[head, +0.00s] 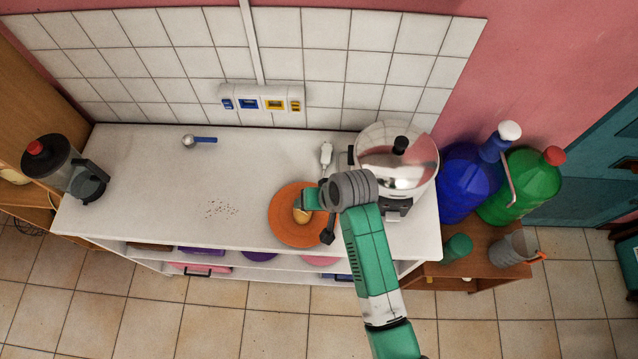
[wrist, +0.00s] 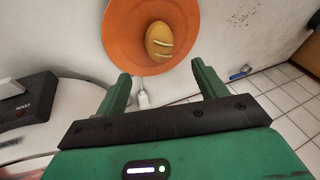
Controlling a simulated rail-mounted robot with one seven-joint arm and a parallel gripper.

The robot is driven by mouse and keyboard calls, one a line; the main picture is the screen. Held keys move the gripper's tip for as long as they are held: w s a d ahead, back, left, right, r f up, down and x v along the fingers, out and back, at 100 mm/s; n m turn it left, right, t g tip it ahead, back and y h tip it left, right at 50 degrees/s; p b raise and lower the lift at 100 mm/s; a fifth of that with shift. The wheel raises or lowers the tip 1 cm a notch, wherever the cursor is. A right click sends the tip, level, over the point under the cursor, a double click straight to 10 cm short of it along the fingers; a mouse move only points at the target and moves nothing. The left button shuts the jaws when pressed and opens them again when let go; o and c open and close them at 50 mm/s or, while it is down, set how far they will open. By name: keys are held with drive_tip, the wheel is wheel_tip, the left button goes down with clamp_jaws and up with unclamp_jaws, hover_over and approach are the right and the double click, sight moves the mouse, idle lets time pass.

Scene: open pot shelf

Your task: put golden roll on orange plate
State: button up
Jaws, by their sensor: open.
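The orange plate (head: 285,228) lies on the white shelf top near its front edge. The golden roll (head: 301,216) rests on the plate, partly hidden by my gripper in the head view. In the wrist view the golden roll (wrist: 159,41) shows whole, with score lines on top, on the orange plate (wrist: 125,35). My gripper (wrist: 163,85) is open and empty. Its two green fingers are apart from the roll, which lies beyond the fingertips. In the head view my gripper (head: 312,199) is over the right part of the plate.
A rice cooker (head: 400,165) stands right of the plate, with a white plug (head: 326,155) near it. A blue-handled scoop (head: 200,140) lies at the back. The shelf top left of the plate is mostly clear, with dark specks.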

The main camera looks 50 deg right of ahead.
drive_tip(key=v, duration=0.2)
drive_tip(key=shift+s+r, duration=0.15)
drive_tip(key=shift+r, duration=0.15)
drive_tip(key=w+a+r+n+t+h, duration=0.1)
drive_tip(key=w+a+r+n+t, duration=0.15)
drive_tip(key=w+r, duration=0.45)
drive_tip(key=w+a+r+n+t+h, duration=0.1)
drive_tip(key=w+a+r+t, duration=0.25)
drive_tip(key=r, duration=0.85)
drive_tip(key=w+a+r+n+t+h, duration=0.1)
drive_tip(key=w+a+r+t, duration=0.2)
drive_tip(key=r, duration=0.6)
drive_tip(key=a+r+n+t, duration=0.1)
drive_tip(key=a+r+t, duration=0.1)
drive_tip(key=a+r, duration=0.45)
drive_tip(key=a+r+n+t, duration=0.2)
drive_tip(key=a+r+t, duration=0.1)
drive_tip(key=r, duration=0.7)
drive_tip(key=s+a+r+n+t+y, duration=0.1)
drive_tip(key=s+a+r+t, duration=0.2)
drive_tip(key=s+a+r, duration=0.2)
drive_tip(key=s+a+r+n+t+y, duration=0.1)
drive_tip(key=s+a+r, duration=0.4)
drive_tip(key=r, duration=0.6)
drive_tip(key=shift+t+y, duration=0.6)
drive_tip(key=shift+t, duration=0.5)
drive_tip(key=shift+n, duration=0.25)
